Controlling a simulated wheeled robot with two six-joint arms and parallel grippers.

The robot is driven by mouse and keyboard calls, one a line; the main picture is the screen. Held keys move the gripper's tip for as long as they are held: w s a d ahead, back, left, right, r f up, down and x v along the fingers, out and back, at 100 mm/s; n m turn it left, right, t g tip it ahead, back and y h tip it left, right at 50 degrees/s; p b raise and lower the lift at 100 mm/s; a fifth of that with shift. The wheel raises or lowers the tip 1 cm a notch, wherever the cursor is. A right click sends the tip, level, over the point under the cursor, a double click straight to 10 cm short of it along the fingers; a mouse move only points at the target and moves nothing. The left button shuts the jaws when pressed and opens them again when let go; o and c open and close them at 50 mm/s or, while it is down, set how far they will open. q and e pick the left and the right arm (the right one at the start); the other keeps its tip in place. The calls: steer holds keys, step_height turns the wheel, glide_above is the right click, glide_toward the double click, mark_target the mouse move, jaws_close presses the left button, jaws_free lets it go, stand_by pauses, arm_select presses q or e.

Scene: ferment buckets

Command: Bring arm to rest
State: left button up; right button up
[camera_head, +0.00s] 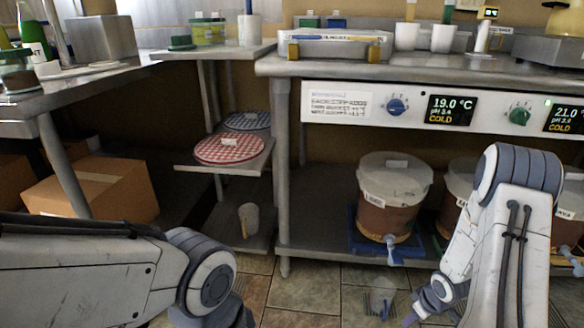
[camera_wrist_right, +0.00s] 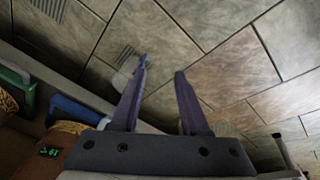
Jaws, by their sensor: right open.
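My right arm comes in from the lower right of the head view. Its gripper (camera_head: 414,312) is low, over the tiled floor in front of the shelf. In the right wrist view the right gripper (camera_wrist_right: 160,74) has its two fingers apart, with only floor tiles between them. My left arm comes in from the left in the head view and bends down at the lower edge. Its gripper is out of the picture.
A lidded bucket (camera_head: 394,190) with a tap stands on the low shelf, with others partly behind my right arm. A steel bench (camera_head: 420,68) is above. A small blue-and-clear object (camera_head: 379,305) lies on the floor. A cardboard box (camera_head: 95,190) is at left.

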steer(key=a+r+h+p, duration=0.1)
steer(key=a+r+p, duration=0.4)
steer(key=a+r, duration=1.45)
steer(key=s+a+r+n+g+y+p, duration=0.1)
steer(key=s+a+r+g+p, duration=0.1)
steer(key=s+a+r, duration=0.7)
steer(key=s+a+r+n+g+y+p, duration=0.15)
steer(key=s+a+r, duration=0.25)
steer(key=s+r, duration=0.5)
step_height(320, 180, up, 36)
steer(key=s+p, duration=0.1)
steer(key=p, duration=3.7)
steer(key=shift+s, duration=0.2)
